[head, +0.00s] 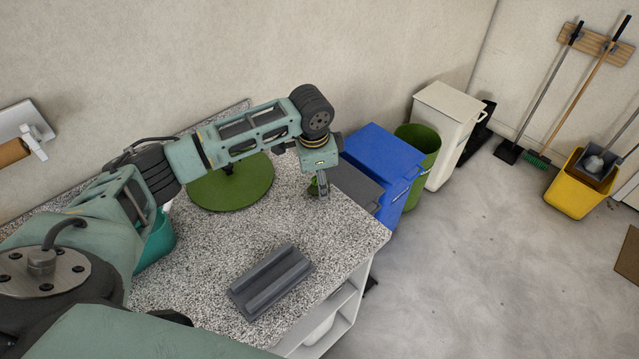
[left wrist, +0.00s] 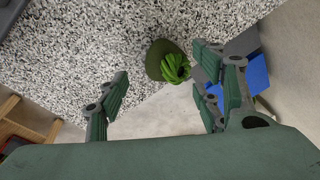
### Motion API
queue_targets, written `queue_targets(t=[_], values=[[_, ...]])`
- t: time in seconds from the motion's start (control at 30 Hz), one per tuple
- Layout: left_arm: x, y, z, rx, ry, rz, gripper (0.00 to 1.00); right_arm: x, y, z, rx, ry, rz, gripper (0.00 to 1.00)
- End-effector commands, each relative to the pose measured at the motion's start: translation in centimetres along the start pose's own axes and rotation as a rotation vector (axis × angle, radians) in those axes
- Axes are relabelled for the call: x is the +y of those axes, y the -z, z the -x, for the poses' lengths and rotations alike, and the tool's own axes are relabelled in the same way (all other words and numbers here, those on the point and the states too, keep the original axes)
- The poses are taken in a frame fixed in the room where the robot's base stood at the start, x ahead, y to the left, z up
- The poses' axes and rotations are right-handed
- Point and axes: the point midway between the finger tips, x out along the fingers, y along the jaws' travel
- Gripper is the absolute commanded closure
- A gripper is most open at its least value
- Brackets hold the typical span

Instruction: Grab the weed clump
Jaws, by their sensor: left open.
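The weed clump (left wrist: 176,68) shows in the left wrist view as a bunch of bright green leaves against a rounded olive-green body, near the edge of the speckled counter. In the head view a small green patch (head: 313,188) beside my gripper seems to be the same thing, mostly hidden by it. My left gripper (head: 321,188) points down over the counter's far right part. In the left wrist view its fingers (left wrist: 163,78) are spread apart, with the clump ahead between them, closer to the right finger. I see nothing held. My right gripper is not in view.
The speckled counter (head: 210,270) carries a large green disc (head: 240,190), a grey grooved block (head: 270,282) and a teal container (head: 155,245). A dark grey box (head: 357,188), a blue bin (head: 375,155) and a green bin (head: 422,145) stand beyond the right edge.

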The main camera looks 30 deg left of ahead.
Motion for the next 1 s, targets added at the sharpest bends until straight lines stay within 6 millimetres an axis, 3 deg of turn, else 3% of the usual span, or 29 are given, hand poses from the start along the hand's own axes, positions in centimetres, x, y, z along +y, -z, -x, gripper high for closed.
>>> queue_targets(t=[0.23, 0.53, 1.0], values=[[-0.2, 0.3, -3.1, -0.003, -0.001, 0.000, 0.40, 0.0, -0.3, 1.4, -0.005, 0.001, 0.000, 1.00], [-0.2, 0.3, -3.7, -0.001, 0.001, 0.000, 0.40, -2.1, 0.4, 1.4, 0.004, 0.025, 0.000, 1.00], [-0.2, 0.3, -3.7, -0.001, 0.000, 0.000, 0.81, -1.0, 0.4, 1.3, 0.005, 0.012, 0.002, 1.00]])
